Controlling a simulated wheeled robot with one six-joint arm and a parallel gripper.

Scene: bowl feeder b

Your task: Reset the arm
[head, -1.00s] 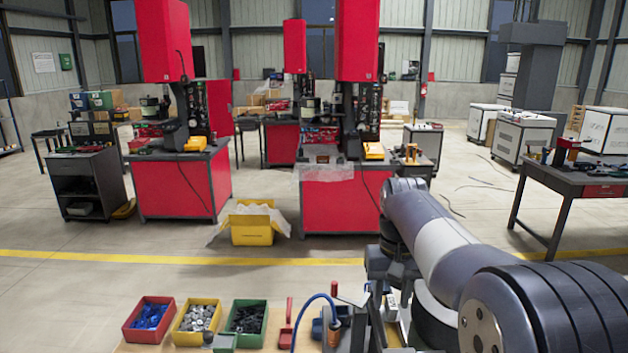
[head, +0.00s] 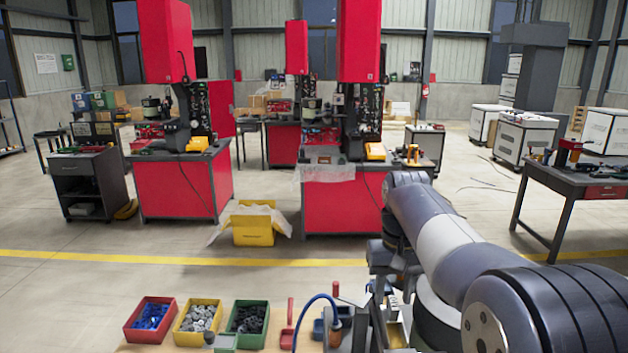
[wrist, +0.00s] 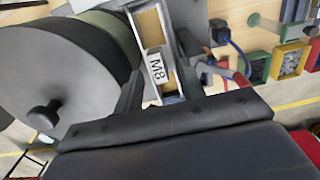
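My arm crosses the right of the head view, and its wrist bends downward over the bench. My gripper (wrist: 160,85) shows in the wrist view with its two dark fingers spread apart. Between and beyond the fingers is a pale channel-like part with a white M8 label (wrist: 157,68). I see no object clamped between the fingers. In the head view the fingertips are hard to make out among the fixtures under the wrist.
On the bench stand a red bin (head: 150,319), a yellow bin (head: 198,322) and a green bin (head: 247,323) of small parts. A blue hose (head: 312,302) arches beside my wrist.

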